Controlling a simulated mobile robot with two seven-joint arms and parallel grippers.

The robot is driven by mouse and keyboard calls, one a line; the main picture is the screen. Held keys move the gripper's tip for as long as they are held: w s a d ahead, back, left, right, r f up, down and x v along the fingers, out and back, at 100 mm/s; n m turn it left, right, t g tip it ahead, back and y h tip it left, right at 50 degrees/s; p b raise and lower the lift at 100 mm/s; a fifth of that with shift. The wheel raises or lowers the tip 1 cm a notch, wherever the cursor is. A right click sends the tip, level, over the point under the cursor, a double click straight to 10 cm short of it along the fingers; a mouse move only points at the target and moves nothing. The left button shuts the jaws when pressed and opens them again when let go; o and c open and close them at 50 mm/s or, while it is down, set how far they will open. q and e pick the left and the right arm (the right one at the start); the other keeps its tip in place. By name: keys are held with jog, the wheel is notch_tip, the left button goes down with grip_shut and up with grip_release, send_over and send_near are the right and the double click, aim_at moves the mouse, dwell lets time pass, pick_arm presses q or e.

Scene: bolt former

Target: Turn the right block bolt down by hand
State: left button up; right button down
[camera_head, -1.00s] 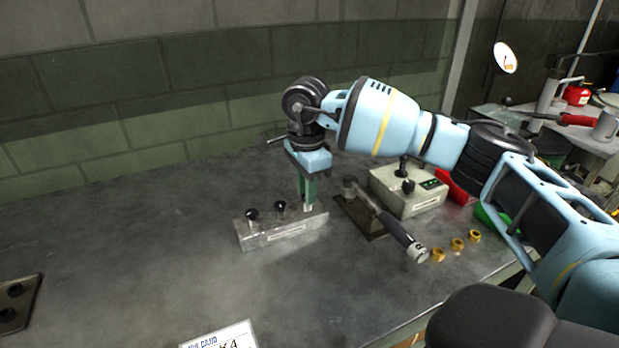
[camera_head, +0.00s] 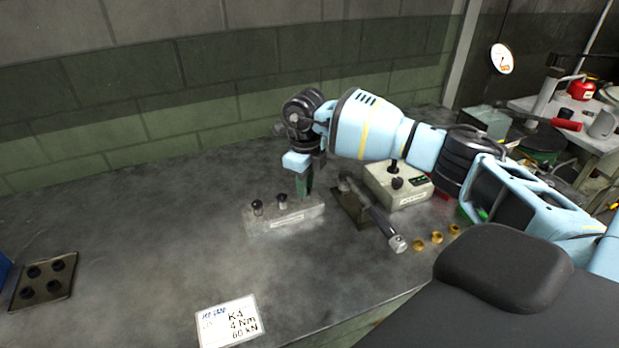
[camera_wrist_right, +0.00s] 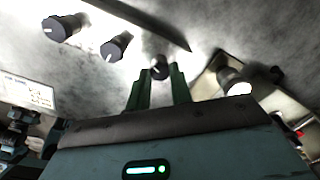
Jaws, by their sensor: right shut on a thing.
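The metal block (camera_head: 285,215) lies on the bench with black-headed bolts along its top. The left bolt (camera_head: 257,208) and the middle bolt (camera_head: 282,201) stand free of any gripper. My right gripper (camera_head: 304,196) points down over the block's right end, its green fingers shut on the right bolt. The head camera barely shows that bolt behind the fingers. In the right wrist view the right bolt's dark head (camera_wrist_right: 159,68) shows between the fingertips (camera_wrist_right: 158,80). The other two bolts also show there, to the left. My left gripper is not in view.
A torque wrench (camera_head: 380,220) on a dark plate lies right of the block, close to my right gripper. Behind it stands a control box (camera_head: 398,184). Brass nuts (camera_head: 436,238) lie near the front edge.

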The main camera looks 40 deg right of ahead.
jog(key=m+p, duration=0.1)
jog(key=m, duration=0.1)
jog(key=r+m+p, duration=0.1)
jog(key=m, duration=0.2)
jog(key=shift+m+p, duration=0.3)
jog(key=shift+p, duration=0.1)
jog(key=m+p, duration=0.1)
jog(key=m, duration=0.1)
jog(key=shift+w+m, duration=0.1)
jog(key=shift+m, duration=0.3)
jog(key=m+p, duration=0.1)
jog(key=m, duration=0.2)
jog(key=shift+f, duration=0.2)
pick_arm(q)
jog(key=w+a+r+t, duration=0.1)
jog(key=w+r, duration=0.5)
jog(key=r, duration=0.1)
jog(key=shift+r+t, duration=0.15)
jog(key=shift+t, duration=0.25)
pick_arm(e)
jog(key=m, duration=0.4)
jog(key=shift+m, duration=0.3)
jog(key=c, duration=1.4)
grip_release()
jog(key=shift+o, duration=0.8)
jog(key=shift+f, duration=0.2)
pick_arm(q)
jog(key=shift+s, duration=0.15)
pick_arm(e)
notch_tip(320, 180, up, 8)
